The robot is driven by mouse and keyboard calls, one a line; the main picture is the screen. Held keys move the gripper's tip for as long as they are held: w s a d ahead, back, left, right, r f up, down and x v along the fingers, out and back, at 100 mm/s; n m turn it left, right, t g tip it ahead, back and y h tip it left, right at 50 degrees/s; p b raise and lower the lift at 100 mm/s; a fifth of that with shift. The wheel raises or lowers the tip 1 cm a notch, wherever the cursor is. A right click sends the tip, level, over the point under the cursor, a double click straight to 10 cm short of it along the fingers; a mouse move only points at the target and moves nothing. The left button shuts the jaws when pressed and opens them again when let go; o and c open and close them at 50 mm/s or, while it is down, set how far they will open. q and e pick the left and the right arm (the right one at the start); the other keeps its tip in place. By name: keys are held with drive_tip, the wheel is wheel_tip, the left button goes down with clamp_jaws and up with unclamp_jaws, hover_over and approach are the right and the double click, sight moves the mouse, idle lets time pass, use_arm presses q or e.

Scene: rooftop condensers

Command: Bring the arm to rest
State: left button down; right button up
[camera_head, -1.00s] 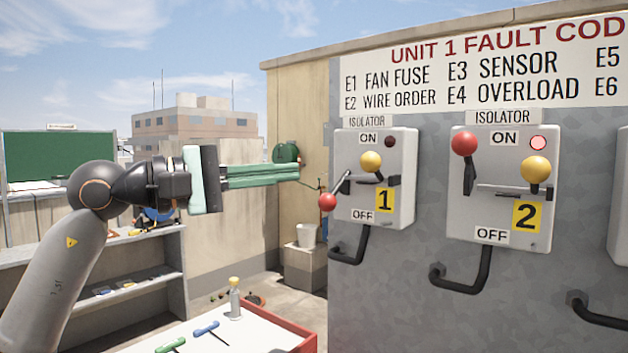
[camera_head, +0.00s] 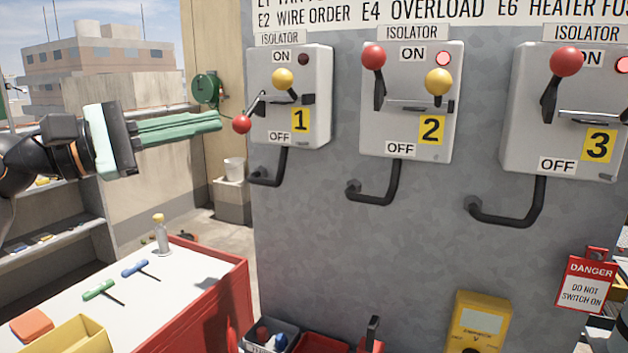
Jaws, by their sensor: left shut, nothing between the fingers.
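My left gripper (camera_head: 218,121) comes in from the left, level, with its green fingers together and nothing between them. Its tips are a little left of the red knob (camera_head: 242,124) on the lever of isolator 1 (camera_head: 316,95); I cannot tell if they touch. That lever slants down toward the left, and the small lamp by ON is dark. Isolator 2 (camera_head: 453,105) and isolator 3 (camera_head: 525,140) have their red-knobbed levers up and their lamps lit red. My right gripper is not in view.
A red-edged bench (camera_head: 215,290) with a bottle (camera_head: 162,235), a blue tool (camera_head: 135,268), a green tool (camera_head: 98,290) and a yellow bin (camera_head: 75,338) stands below the arm. A red danger tag (camera_head: 586,283) and a yellow meter (camera_head: 478,322) are at the lower right.

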use_arm(q)
wheel_tip(320, 180, down, 35)
drive_tip(key=w+m+t+y+p, duration=0.1)
drive_tip(key=m+t+y+p, duration=0.5)
drive_tip(key=m, duration=2.5)
drive_tip(key=s+f+n+g+y, duration=0.3)
drive_tip(key=s+f+n, duration=0.5)
drive_tip(key=s+f, duration=0.3)
drive_tip(key=s+f+n+g+y+b, duration=0.1)
drive_tip(key=s+f+n+g+y, duration=0.3)
drive_tip(key=s+f+n, duration=0.4)
drive_tip(key=s+f, duration=0.4)
drive_tip(key=f, duration=0.4)
drive_tip(key=shift+f+g+y, duration=0.3)
drive_tip(key=shift+f+g, duration=0.05)
drive_tip(key=shift+g, duration=0.05)
drive_tip(key=shift+s, duration=0.1)
